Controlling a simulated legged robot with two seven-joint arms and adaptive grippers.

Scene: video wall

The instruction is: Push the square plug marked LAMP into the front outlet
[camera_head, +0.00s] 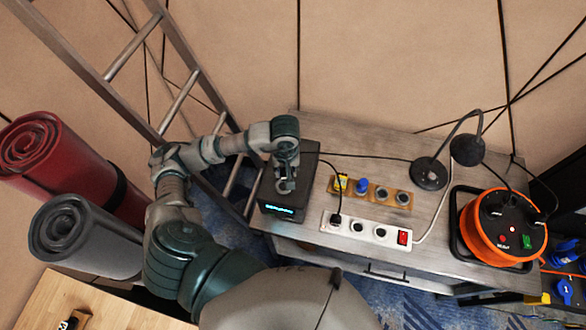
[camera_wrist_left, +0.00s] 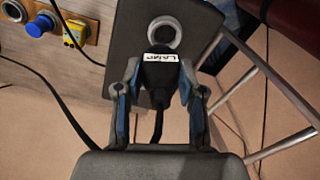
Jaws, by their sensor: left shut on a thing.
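The black plug (camera_wrist_left: 160,75) with a white LAMP label is held between the fingers of my left gripper (camera_wrist_left: 159,88) in the left wrist view. Just beyond it is a round grey-rimmed outlet (camera_wrist_left: 165,34) on a dark box. The plug's leading edge is close below the outlet's rim; I cannot tell whether they touch. The outlet's hole shows uncovered. In the head view my left gripper (camera_head: 285,182) is over the dark box (camera_head: 309,157), which has a lit blue display, and mostly hides the plug. My right gripper is not in view.
A white power strip (camera_head: 344,231) with a black plug and red switch lies right of the box. Behind it is a wooden strip (camera_head: 372,199) with yellow and blue plugs. An orange cable reel (camera_head: 475,239) and a black lamp (camera_head: 429,174) stand further right. A ladder rises at left.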

